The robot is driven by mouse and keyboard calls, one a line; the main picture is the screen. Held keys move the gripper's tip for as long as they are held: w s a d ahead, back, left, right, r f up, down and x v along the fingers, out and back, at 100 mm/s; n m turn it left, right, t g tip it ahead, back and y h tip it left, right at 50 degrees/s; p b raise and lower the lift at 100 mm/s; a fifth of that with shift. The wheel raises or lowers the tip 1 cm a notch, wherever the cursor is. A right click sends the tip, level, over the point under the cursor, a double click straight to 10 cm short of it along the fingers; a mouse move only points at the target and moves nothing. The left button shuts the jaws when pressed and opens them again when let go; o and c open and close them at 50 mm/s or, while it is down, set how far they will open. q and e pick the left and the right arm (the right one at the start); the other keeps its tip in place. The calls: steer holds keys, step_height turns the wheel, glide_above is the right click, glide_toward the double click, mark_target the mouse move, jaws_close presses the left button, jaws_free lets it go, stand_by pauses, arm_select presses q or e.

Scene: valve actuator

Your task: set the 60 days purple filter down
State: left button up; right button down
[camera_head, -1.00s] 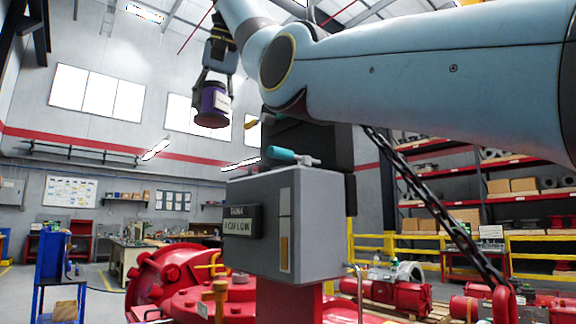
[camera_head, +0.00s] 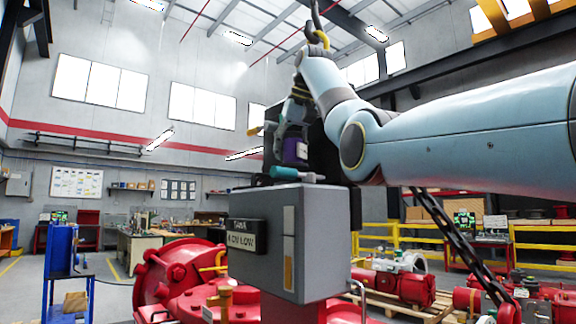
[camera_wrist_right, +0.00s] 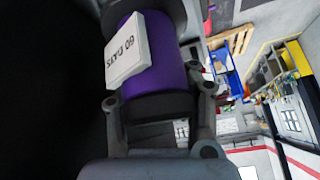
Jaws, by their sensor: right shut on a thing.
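The purple 60 days filter (camera_head: 296,151) is upright above the grey actuator box, with the black housing behind it in the head view. My left gripper is not in view.
The grey actuator box (camera_head: 325,230) has a sign on its front. A teal cylinder (camera_head: 292,174) lies near its top, just below the filter. The black housing (camera_head: 325,150) stands behind. A dark chain (camera_head: 450,245) hangs at the right, and red valve parts (camera_head: 180,275) surround the base.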

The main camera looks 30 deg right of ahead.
mark_target(288, 166)
steer(key=shift+f, duration=0.35)
step_height(288, 166, down, 3)
steer(key=shift+d+r+p, duration=0.1)
steer(key=shift+r+p, duration=0.05)
steer(key=shift+p, duration=0.65)
steer(key=shift+d+f, duration=0.15)
steer(key=shift+f, duration=0.05)
steer(key=shift+f, duration=0.1)
steer(key=shift+f, duration=0.15)
steer(key=c, duration=1)
jaws_free()
